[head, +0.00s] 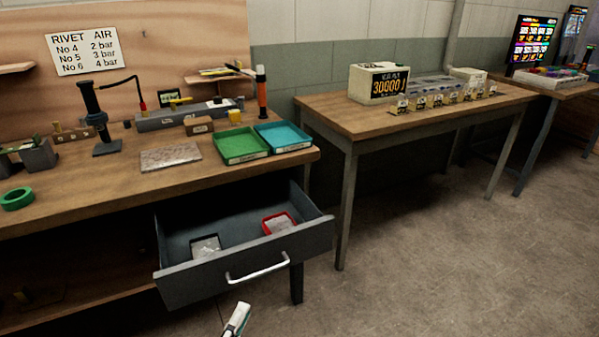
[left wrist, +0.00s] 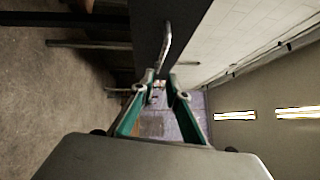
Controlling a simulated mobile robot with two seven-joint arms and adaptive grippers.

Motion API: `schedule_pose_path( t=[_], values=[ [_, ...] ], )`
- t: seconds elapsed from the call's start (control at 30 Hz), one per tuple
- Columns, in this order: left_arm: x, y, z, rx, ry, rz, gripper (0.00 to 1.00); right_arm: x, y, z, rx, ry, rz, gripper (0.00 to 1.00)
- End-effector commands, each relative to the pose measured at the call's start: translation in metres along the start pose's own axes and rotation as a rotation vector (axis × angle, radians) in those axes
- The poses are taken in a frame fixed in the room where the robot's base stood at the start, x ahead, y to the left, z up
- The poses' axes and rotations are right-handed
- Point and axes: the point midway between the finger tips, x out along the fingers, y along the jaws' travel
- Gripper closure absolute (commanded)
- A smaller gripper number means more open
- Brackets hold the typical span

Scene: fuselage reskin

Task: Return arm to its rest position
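My left gripper (head: 239,310) shows at the bottom edge of the head view, below and in front of the pulled-out drawer (head: 225,268). Most of its arm is out of frame. In the left wrist view its two green fingers (left wrist: 162,80) stand apart with nothing between them, so it is open and empty. The drawer's metal handle (head: 257,268) also shows just past the fingertips in the left wrist view (left wrist: 166,45); no contact is visible. My right gripper is in neither view.
The open drawer holds a red tray (head: 279,223) and a dark tray (head: 206,247). The workbench (head: 100,195) above carries green and teal trays, a plate and tools. A second table (head: 350,125) stands to the right. The floor (head: 430,260) in front is clear.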

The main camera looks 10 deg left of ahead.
Motion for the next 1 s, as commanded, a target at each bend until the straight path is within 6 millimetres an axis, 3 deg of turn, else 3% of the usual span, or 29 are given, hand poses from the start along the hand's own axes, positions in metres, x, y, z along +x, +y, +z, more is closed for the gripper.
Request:
schedule_pose_path(
  t=[0.13, 0.27, 0.4, 0.6, 0.77, 1.0],
  values=[
    [-0.009, -0.002, 0.006, -0.161, -0.019, 0.054, 0.85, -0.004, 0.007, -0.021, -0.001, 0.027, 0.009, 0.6],
    [-0.032, 0.009, 0.013, -0.478, -0.071, 0.18, 0.85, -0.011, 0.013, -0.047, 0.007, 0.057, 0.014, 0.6],
    [-0.073, 0.033, 0.009, -0.869, -0.171, 0.358, 0.85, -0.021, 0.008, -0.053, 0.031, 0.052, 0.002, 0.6],
    [-0.138, 0.064, -0.009, -1.289, -0.351, 0.581, 0.85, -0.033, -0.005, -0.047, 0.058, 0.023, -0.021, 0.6],
    [-0.167, 0.076, -0.02, -1.442, -0.444, 0.669, 0.85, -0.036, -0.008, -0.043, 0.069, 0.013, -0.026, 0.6],
    [-0.173, 0.08, -0.022, -1.473, -0.464, 0.684, 0.85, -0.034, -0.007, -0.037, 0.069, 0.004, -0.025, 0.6]
  ],
)
